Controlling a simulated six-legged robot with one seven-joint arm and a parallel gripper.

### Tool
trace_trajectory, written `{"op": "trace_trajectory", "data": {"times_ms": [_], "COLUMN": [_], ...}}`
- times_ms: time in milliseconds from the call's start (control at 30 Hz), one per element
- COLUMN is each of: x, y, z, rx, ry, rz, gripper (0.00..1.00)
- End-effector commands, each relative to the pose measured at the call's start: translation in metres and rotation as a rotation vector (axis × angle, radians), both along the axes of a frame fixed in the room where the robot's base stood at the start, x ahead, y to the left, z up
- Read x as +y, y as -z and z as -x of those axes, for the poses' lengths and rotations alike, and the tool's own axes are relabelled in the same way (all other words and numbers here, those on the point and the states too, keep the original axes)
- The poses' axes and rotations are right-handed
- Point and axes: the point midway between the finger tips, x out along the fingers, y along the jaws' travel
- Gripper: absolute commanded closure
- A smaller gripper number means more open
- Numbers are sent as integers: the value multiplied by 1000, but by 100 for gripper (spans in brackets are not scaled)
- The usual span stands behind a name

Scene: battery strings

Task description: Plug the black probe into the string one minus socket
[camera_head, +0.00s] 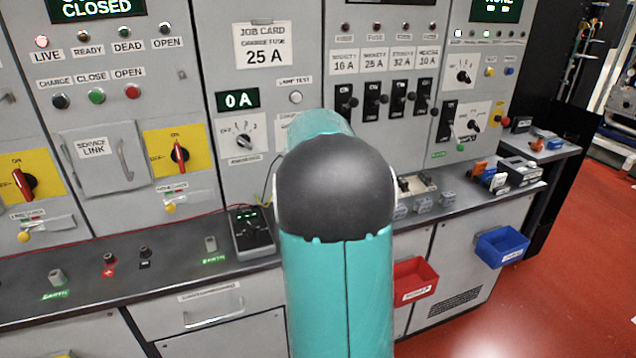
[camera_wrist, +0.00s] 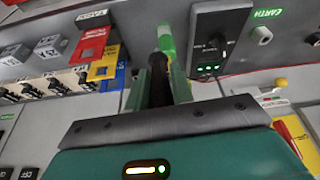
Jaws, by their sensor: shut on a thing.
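In the wrist view my gripper (camera_wrist: 164,82) is shut around a dark cylinder that looks like the black probe (camera_wrist: 159,88). A green piece with a pale end (camera_wrist: 165,40) shows just beyond it; I cannot tell whether it belongs to the probe. In the head view my own arm hides the gripper and probe. On the bench left of the meter (camera_head: 251,232) stand a black socket (camera_head: 145,252), which looks like the minus one, and a red socket (camera_head: 109,260). Their string numbers are not readable. A dark socket (camera_wrist: 315,39) shows at the wrist view's right edge, apart from my gripper.
A grey earth socket (camera_head: 211,243) stands between the black socket and the meter, another (camera_head: 57,276) farther left. A thin red lead (camera_head: 120,231) runs along the bench's back. Fuse parts (camera_head: 492,175) lie to the right. A red bin (camera_head: 414,281) and a blue bin (camera_head: 502,247) hang in front.

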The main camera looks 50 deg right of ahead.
Motion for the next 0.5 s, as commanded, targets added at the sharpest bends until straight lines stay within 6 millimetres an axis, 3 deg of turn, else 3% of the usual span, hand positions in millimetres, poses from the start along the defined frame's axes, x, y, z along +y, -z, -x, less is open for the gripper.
{"op": "trace_trajectory", "data": {"times_ms": [167, 500], "x": [67, 225], "y": [35, 119], "z": [-19, -62], "rx": [3, 4], "ry": [-76, -252], "rz": [-3, -3], "gripper": [100, 100]}}
